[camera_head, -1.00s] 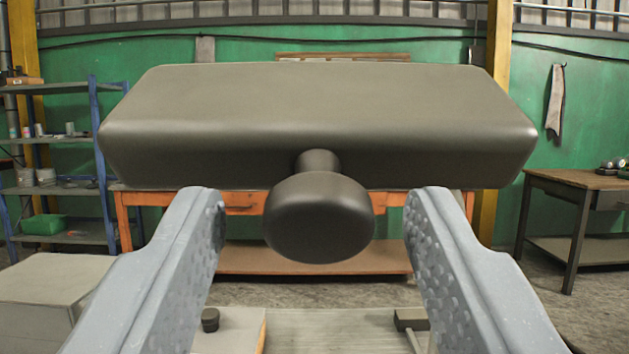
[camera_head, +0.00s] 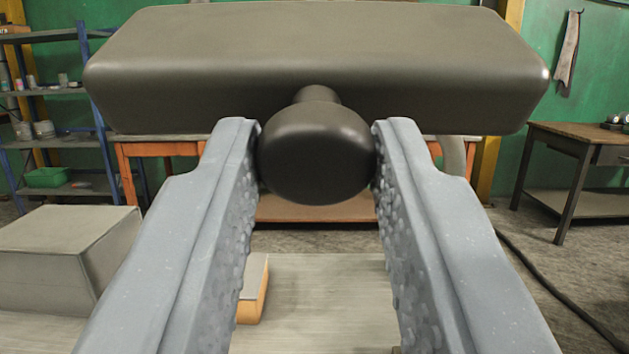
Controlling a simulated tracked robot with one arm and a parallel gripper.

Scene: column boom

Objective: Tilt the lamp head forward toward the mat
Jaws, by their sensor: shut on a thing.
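The lamp head (camera_head: 310,60) is a wide dark grey-brown block that spans the upper part of the view. A rounded dark knob (camera_head: 316,155) sticks out from its near face on a short stem. My gripper (camera_head: 316,150) has one finger on each side of the knob, with both fingertips against it. The gripper is shut on the knob. No mat can be made out for certain. The lamp head hides part of what lies behind it.
A grey box (camera_head: 65,258) stands at the lower left. A small orange-sided block (camera_head: 252,290) lies on a pale surface (camera_head: 325,290) below the fingers. An orange bench (camera_head: 160,150) stands behind the lamp head, blue shelving (camera_head: 60,110) at left, a dark table (camera_head: 575,150) at right.

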